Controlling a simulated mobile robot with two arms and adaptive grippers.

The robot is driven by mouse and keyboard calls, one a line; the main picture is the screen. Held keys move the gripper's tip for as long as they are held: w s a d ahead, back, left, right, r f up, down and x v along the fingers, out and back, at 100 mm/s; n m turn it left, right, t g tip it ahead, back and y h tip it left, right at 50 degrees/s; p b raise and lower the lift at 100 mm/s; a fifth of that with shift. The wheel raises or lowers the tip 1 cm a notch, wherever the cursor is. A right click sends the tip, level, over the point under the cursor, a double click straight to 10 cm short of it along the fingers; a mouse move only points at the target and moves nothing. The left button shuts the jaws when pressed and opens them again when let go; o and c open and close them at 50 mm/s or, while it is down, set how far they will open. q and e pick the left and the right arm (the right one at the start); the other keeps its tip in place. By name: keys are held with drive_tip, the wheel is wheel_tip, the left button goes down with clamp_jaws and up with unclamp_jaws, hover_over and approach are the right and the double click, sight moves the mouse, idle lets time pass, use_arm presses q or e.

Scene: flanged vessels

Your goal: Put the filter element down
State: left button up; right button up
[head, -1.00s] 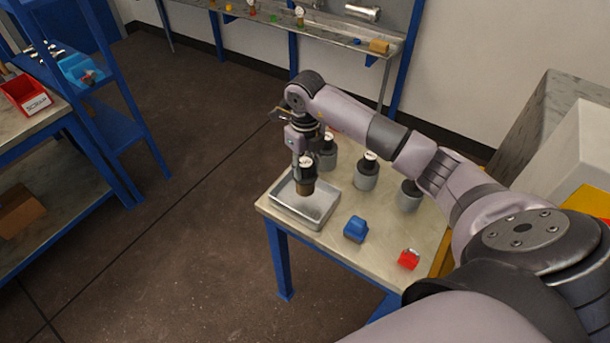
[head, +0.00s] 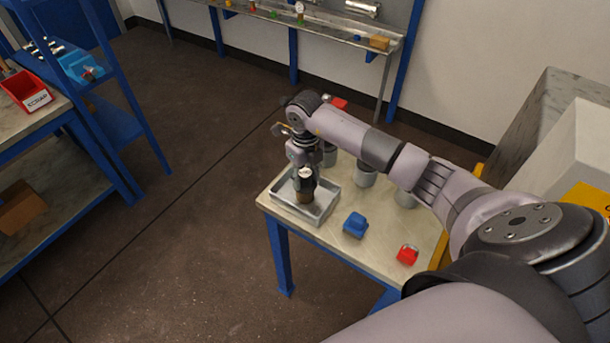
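The filter element (head: 305,196) is a short brown cylinder with a dark upper part and a pale top. It is upright inside the metal tray (head: 322,212) at the table's left corner. My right gripper (head: 305,175) points down over the tray with its fingers at the filter element's top, and seems closed around it. Whether the element's bottom touches the tray floor is hard to tell. My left gripper is not in view.
Grey flanged vessels (head: 365,175) stand behind the tray, partly behind my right arm. A blue object (head: 355,225) and a red object (head: 408,254) lie on the table (head: 375,248). A red SCRAP bin (head: 26,92) is on the left bench.

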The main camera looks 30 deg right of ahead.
drive_tip(key=shift+o, duration=1)
drive_tip(key=shift+r, duration=0.6)
wheel_tip(320, 180, up, 10)
drive_tip(key=b, duration=0.3)
drive_tip(key=shift+f, duration=0.15)
drive_tip(key=shift+r, duration=0.7)
